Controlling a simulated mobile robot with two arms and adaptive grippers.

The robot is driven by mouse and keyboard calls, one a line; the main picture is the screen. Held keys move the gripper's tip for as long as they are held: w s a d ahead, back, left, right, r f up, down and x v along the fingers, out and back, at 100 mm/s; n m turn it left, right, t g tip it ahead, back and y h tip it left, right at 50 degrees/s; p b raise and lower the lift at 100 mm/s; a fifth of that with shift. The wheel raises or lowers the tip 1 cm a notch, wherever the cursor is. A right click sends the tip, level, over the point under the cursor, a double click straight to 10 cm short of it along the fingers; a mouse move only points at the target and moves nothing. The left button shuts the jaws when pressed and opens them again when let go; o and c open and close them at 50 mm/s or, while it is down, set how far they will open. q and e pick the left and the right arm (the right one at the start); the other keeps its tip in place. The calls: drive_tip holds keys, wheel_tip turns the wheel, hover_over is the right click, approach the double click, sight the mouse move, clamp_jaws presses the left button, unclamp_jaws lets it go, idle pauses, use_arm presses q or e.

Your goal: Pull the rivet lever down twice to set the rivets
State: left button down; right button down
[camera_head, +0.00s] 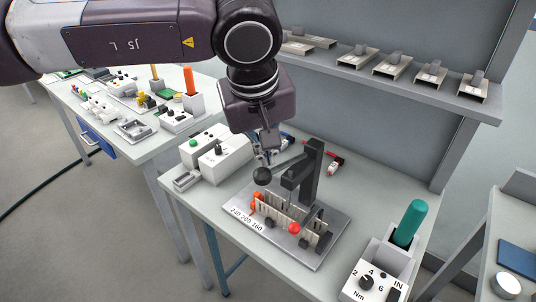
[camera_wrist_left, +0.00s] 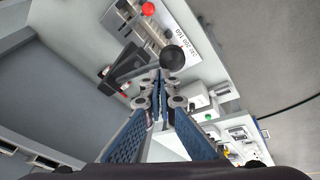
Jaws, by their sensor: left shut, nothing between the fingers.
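The rivet press has a dark upright post (camera_head: 312,168) on a grey base plate (camera_head: 322,248). Its lever (camera_head: 284,164) runs left from the post and ends in a black ball knob (camera_head: 262,176). A light slotted duct piece (camera_head: 282,212) stands on the plate below. My left gripper (camera_head: 265,154) is shut and empty, pointing down just above the knob. In the left wrist view, the knob (camera_wrist_left: 172,58) lies just beyond the closed fingertips (camera_wrist_left: 160,84); whether they touch cannot be told. My right gripper is not in view.
A torque driver box (camera_head: 371,280) with a green handle stands at the bench's front right. White boxes (camera_head: 218,158) stand left of the press. A shelf (camera_head: 400,80) with metal brackets is behind. Another table (camera_head: 150,145) with parts stands left.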

sight(257, 178)
use_arm(q)
wheel_tip(257, 178, down, 6)
drive_tip(key=s+a+b, duration=0.2)
drive_tip(key=b, duration=0.4)
drive_tip(key=shift+s+f+b, duration=0.15)
drive_tip(key=shift+s+b, duration=0.15)
idle(4.6)
idle(0.6)
drive_tip(key=shift+w+d+r+p, duration=0.1)
drive_tip(key=shift+w+r+p, duration=0.05)
drive_tip(key=shift+r+p, duration=0.25)
drive_tip(key=shift+w+d+r+p, duration=0.1)
drive_tip(key=shift+r+p, duration=0.15)
drive_tip(key=shift+r, duration=0.15)
drive_tip(key=shift+w+d+r+p, duration=0.45)
drive_tip(key=shift+w+r+p, duration=0.15)
drive_tip(key=shift+r+p, duration=0.7)
drive_tip(key=shift+w+d+r+p, duration=0.4)
drive_tip(key=shift+w+r+p, duration=0.15)
drive_tip(key=shift+r+p, duration=0.7)
drive_tip(key=shift+w+d+r+p, duration=0.55)
drive_tip(key=shift+r+p, duration=0.45)
drive_tip(key=shift+r, duration=0.5)
